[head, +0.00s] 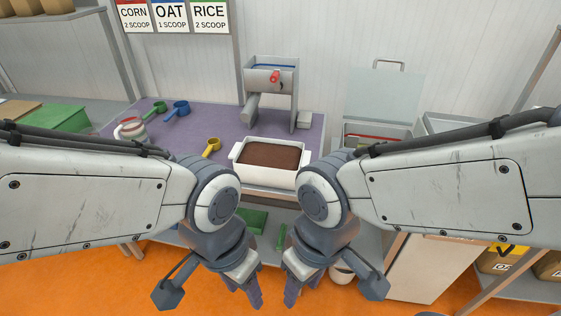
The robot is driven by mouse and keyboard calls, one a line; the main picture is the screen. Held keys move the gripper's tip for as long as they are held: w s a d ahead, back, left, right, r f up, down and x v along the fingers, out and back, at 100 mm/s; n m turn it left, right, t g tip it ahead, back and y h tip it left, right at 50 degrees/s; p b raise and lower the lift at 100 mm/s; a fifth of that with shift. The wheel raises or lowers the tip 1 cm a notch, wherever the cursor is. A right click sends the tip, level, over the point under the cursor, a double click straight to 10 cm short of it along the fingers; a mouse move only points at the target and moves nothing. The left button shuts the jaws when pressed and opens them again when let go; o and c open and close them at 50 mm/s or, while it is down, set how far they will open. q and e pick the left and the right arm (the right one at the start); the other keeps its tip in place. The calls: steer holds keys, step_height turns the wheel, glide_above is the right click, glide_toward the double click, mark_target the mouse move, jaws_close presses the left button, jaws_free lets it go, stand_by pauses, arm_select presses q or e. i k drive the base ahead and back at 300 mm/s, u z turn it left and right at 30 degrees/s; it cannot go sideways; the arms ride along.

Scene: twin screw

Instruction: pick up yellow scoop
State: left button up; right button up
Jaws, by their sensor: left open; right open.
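The yellow scoop (212,146) lies on the purple table top (205,120), just left of a white tub of brown material. Its cup is toward the upper right and its handle points down to the left, partly hidden near my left arm. My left gripper (247,285) is open and empty, low in front of the table and below the scoop in the picture. My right gripper (297,285) is open and empty, just right of the left one. Both grippers are well apart from the scoop.
The white tub (270,176) stands at the table's front edge. A green scoop (152,109), a blue scoop (176,109) and a red-and-white jug (130,129) are at the left. A grey machine with a red knob (271,80) stands behind. An open bin (378,130) is at the right.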

mark_target(208, 153)
steer(key=u, duration=1.05)
steer(key=i, duration=1.25)
steer(key=z, duration=1.45)
